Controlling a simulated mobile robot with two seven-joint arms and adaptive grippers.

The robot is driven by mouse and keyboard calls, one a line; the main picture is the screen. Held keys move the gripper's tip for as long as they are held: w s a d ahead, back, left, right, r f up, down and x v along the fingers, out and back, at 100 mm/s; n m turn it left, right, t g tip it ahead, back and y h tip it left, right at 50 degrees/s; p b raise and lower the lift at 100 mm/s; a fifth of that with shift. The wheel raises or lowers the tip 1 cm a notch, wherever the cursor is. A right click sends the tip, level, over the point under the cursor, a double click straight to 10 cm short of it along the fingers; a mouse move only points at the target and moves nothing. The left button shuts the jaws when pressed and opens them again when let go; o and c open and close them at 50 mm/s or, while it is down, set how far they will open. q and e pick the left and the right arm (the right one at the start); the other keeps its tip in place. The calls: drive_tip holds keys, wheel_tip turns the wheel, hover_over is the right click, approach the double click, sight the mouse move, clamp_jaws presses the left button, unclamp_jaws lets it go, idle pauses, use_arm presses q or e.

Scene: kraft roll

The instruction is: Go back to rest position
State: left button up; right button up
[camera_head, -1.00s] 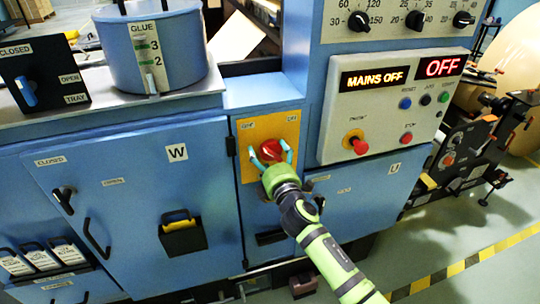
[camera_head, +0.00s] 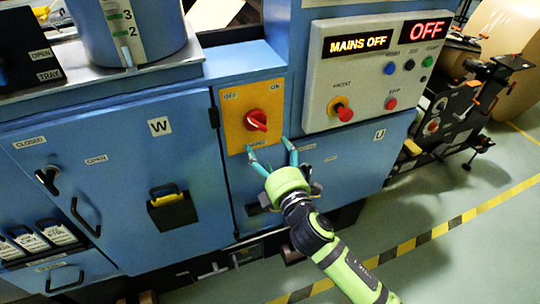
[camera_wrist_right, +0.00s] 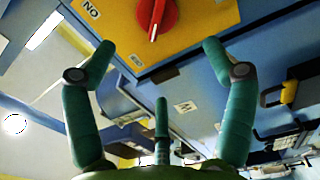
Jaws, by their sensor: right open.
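My right gripper (camera_head: 270,158) is open and empty, just below the red rotary switch (camera_head: 256,120) on its yellow plate (camera_head: 236,104). The switch knob is clear of the fingers. In the right wrist view the open teal fingers (camera_wrist_right: 157,75) spread on either side, with the red knob (camera_wrist_right: 155,14) at the top edge. The display panel (camera_head: 372,72) reads MAINS OFF and OFF. My left gripper does not show.
A blue cabinet door (camera_head: 120,190) with a black handle and a yellow-topped holder (camera_head: 172,208) is left of my arm. A red mushroom button (camera_head: 343,110) sits on the grey panel. Open floor (camera_head: 440,240) with a yellow-black stripe lies at the right.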

drive_tip(key=shift+s+d, duration=0.1)
drive_tip(key=shift+s, duration=0.1)
drive_tip(key=shift+f, duration=0.1)
drive_tip(key=s+d+f+m+g+h, duration=0.1)
drive_tip(key=d+f+m+g, duration=0.15)
drive_tip(key=f, duration=0.85)
drive_tip(key=s+d+f+m+g+h, duration=0.1)
drive_tip(key=d+f+m+g+h, duration=0.2)
drive_tip(key=f, duration=0.8)
drive_tip(key=s+d+f+m+g, duration=0.25)
drive_tip(key=s+f, duration=0.25)
drive_tip(key=f, duration=0.3)
drive_tip(key=s+d+f+m+g, duration=0.1)
drive_tip(key=s+d+f+m, duration=0.1)
drive_tip(key=s+d+f, duration=0.45)
drive_tip(key=s+d+f+m+g, duration=0.1)
drive_tip(key=s+f+m+g, duration=0.1)
drive_tip(key=s+f, duration=0.4)
drive_tip(key=s+d+f+m+g+h, duration=0.1)
drive_tip(key=s+f+m, duration=0.3)
drive_tip(key=s, duration=1.2)
drive_tip(key=s+d+f+m+g, duration=0.3)
drive_tip(key=s+f, duration=0.5)
drive_tip(key=s, duration=0.4)
drive_tip(key=shift+f+g+h, duration=0.25)
drive_tip(key=shift+g+h, duration=0.05)
drive_tip(key=shift+g, duration=0.3)
